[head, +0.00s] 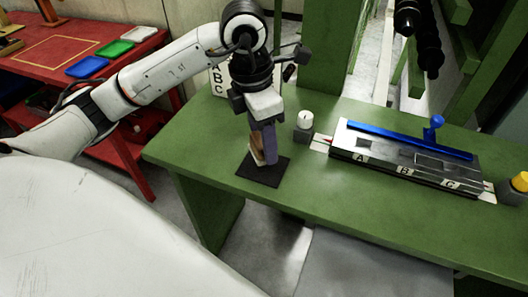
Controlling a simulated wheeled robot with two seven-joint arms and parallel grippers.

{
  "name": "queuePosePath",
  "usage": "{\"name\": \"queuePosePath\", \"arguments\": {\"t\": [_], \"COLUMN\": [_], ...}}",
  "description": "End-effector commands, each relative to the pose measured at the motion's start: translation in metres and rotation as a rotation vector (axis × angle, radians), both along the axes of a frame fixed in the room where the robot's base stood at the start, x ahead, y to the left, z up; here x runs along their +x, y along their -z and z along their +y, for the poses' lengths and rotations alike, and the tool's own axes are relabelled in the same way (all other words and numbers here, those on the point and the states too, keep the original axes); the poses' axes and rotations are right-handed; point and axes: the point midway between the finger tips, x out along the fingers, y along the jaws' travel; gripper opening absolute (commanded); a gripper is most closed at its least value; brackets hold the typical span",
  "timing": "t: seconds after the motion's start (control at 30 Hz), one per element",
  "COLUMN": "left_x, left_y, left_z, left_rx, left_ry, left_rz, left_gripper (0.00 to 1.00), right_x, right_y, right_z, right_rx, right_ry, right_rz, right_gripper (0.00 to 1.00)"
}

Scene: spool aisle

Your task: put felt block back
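My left gripper (266,138) points down over the green bench, above a small black mat (263,171). A small tan and brown block (256,151), which looks like the felt block, stands upright at the mat, partly hidden behind the grey-violet finger. The gripper is at the block, but the far finger is hidden, so I cannot tell whether it grips the block. I also cannot tell whether the block touches the mat. My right gripper is not in view.
Right of the mat are a white-topped knob on a dark base (305,123) and a metal fixture (400,158) marked A, B, C with a blue bar and handle. A yellow-topped piece (520,182) is at the right edge. A red table (110,35) with coloured trays is at back left.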

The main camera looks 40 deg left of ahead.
Motion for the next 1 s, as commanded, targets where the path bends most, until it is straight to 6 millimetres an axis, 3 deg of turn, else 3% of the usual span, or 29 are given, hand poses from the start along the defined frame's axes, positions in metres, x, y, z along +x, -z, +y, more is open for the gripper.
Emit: {"name": "queuePosePath", "arguments": {"t": [0.3, 0.7, 0.73, 0.8, 1.0], "left_x": [-0.001, 0.0, 0.0, 0.0, 0.0], "left_y": [0.037, 0.044, 0.043, 0.042, 0.042], "left_z": [0.0, 0.0, 0.0, 0.0, 0.0], "left_rx": [0.0, 0.001, 0.001, 0.001, 0.0], "left_ry": [0.001, 0.002, 0.002, 0.002, 0.002], "left_rz": [0.004, -0.001, -0.001, -0.001, 0.0], "left_gripper": [0.22, 0.22, 0.51, 0.63, 0.65], "right_x": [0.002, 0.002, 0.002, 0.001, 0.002], "right_y": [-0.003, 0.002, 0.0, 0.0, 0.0], "right_z": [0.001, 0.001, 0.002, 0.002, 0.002], "right_rx": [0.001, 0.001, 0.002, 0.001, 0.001], "right_ry": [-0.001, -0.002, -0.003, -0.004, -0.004], "right_rz": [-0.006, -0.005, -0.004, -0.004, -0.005], "right_gripper": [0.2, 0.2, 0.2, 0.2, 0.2]}}
